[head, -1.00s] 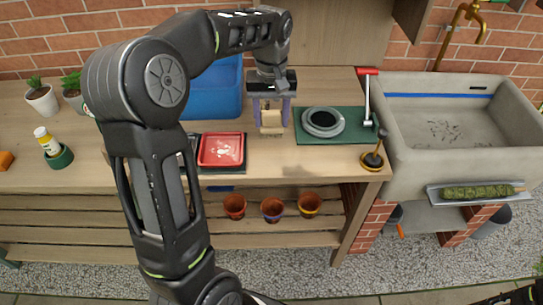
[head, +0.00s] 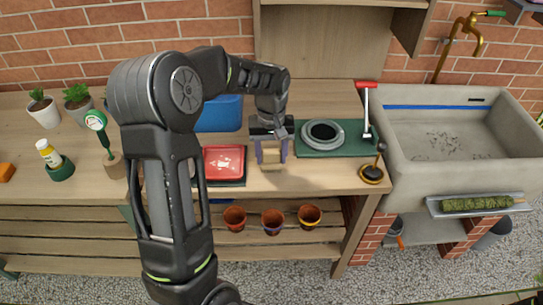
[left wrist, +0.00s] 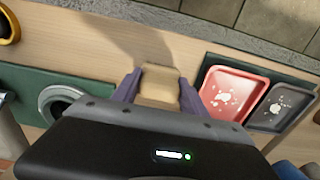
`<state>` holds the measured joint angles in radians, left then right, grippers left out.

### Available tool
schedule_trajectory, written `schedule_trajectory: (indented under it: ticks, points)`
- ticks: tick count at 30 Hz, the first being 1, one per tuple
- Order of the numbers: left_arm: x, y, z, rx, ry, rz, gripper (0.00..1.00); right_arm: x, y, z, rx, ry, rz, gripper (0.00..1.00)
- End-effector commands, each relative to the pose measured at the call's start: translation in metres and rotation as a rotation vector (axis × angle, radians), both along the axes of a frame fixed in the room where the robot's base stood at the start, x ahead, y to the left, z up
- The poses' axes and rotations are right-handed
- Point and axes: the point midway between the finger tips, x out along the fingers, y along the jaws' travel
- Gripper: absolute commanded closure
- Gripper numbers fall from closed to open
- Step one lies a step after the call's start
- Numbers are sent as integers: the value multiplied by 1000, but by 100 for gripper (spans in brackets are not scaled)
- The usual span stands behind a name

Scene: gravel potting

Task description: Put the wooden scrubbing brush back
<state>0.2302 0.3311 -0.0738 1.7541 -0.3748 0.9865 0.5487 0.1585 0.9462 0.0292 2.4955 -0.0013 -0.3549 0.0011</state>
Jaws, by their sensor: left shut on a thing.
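The wooden scrubbing brush (head: 271,155) is a pale wooden block between the purple fingers of my left gripper (head: 271,151). In the left wrist view, the brush (left wrist: 159,84) sits between the fingertips, and the gripper (left wrist: 158,90) is shut on it. Brush and gripper are over the bench between the red tray and the green mat, near the front edge. I cannot tell whether the brush touches the bench top. Its bristles are not visible. My right gripper is not in view.
The red tray (head: 224,162) lies left of the brush, with a dark tray (left wrist: 280,105) beside it. A black-handled tool in a brass base (head: 373,170) stands near the right corner.

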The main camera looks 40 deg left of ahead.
Motion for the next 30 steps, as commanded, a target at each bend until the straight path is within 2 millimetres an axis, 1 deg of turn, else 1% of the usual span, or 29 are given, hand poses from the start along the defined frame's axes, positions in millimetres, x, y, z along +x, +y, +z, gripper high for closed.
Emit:
schedule_trajectory:
  ticks: [3, 10, 14, 15, 22, 30]
  points:
    - [0, 0, -9, -1, -1, 0, 94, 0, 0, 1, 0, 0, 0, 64]
    - [0, 0, -9, 0, -1, 0, 94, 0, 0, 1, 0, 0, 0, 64]
    - [0, 0, -13, 0, -1, 0, 94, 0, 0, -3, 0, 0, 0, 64]
    - [0, 0, -12, 0, -1, 0, 47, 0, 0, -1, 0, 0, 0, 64]
    - [0, 0, -12, -1, -1, 0, 28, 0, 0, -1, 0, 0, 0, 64]
    - [0, 0, -11, 0, -1, 0, 28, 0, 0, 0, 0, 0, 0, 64]
